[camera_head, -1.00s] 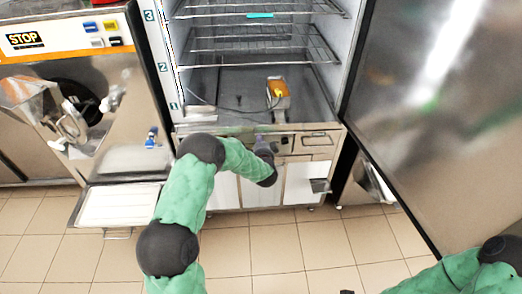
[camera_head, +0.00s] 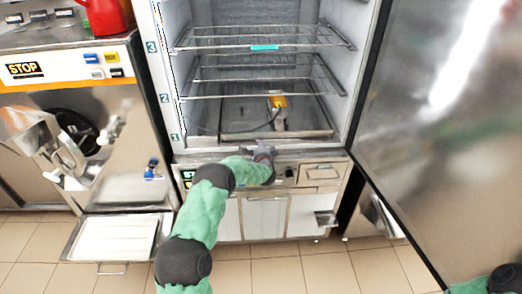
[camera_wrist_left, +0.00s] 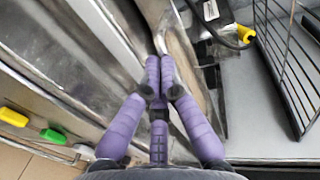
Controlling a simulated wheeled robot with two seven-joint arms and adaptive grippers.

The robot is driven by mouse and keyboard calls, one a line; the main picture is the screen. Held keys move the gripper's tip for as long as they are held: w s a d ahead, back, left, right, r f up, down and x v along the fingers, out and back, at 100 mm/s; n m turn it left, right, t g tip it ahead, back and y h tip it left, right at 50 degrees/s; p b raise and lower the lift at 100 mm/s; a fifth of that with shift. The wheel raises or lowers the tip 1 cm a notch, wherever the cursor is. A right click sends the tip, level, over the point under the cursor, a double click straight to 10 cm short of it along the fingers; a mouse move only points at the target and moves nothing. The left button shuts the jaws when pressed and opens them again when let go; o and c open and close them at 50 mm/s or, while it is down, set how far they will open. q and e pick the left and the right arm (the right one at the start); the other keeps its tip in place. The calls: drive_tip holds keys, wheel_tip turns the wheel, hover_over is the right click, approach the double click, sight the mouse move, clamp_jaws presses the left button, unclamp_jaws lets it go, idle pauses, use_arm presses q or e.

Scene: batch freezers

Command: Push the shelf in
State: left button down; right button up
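The open cabinet holds wire shelves, an upper one (camera_head: 265,40) at label 3 and a lower one (camera_head: 215,95) at label 2. A dark flat panel (camera_head: 240,133) lies at the bottom of the compartment. I cannot tell which is the task's shelf. My left gripper (camera_head: 262,148) is at the compartment's front sill. In the left wrist view, its purple fingers (camera_wrist_left: 160,68) are together at the tips, beside a brownish metal edge (camera_wrist_left: 183,62); contact is unclear. Nothing is visible between them. A wire rack (camera_wrist_left: 285,65) shows on the right there. My right gripper is out of view.
A small device with a yellow part (camera_head: 279,103) and a cable sits inside at the bottom. The open door (camera_head: 440,130) stands on the right. A machine with a STOP label (camera_head: 25,70) and a low tray (camera_head: 115,238) is on the left. Floor in front is clear.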

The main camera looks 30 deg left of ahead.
use_arm(q)
drive_tip(key=shift+x, duration=0.9)
drive_tip(key=shift+a+r, duration=0.1)
drive_tip(key=shift+r, duration=0.25)
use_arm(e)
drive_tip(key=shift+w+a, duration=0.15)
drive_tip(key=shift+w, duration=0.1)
use_arm(q)
drive_tip(key=shift+r, duration=0.2)
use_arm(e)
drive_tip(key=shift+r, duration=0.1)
